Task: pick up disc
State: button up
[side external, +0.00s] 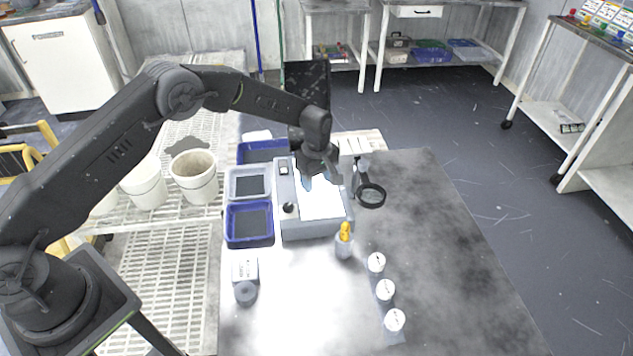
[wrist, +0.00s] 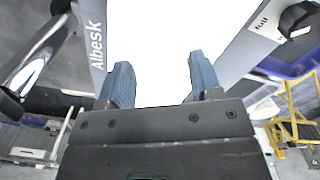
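My gripper (side external: 310,178) hangs over the white top (side external: 320,204) of a grey bench machine (side external: 312,229). In the wrist view my gripper (wrist: 158,72) has its two blue fingers apart, with only bright white surface showing between them. That white area is washed out, so I cannot tell whether a disc lies on it, nor whether the fingertips touch it. No separate disc can be made out for certain. "Albesk" lettering (wrist: 97,45) shows on the machine's grey side beside the white area.
A black-ringed magnifier (side external: 371,206) stands right of the machine. Blue trays (side external: 249,241) and a grey tray (side external: 231,184) stand left. A yellow-topped holder (side external: 344,247) and white-lidded jars (side external: 385,291) stand in front. The table's right side (side external: 450,260) is clear.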

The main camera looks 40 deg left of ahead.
jog(key=c, duration=0.5)
jog(key=shift+r, duration=0.1)
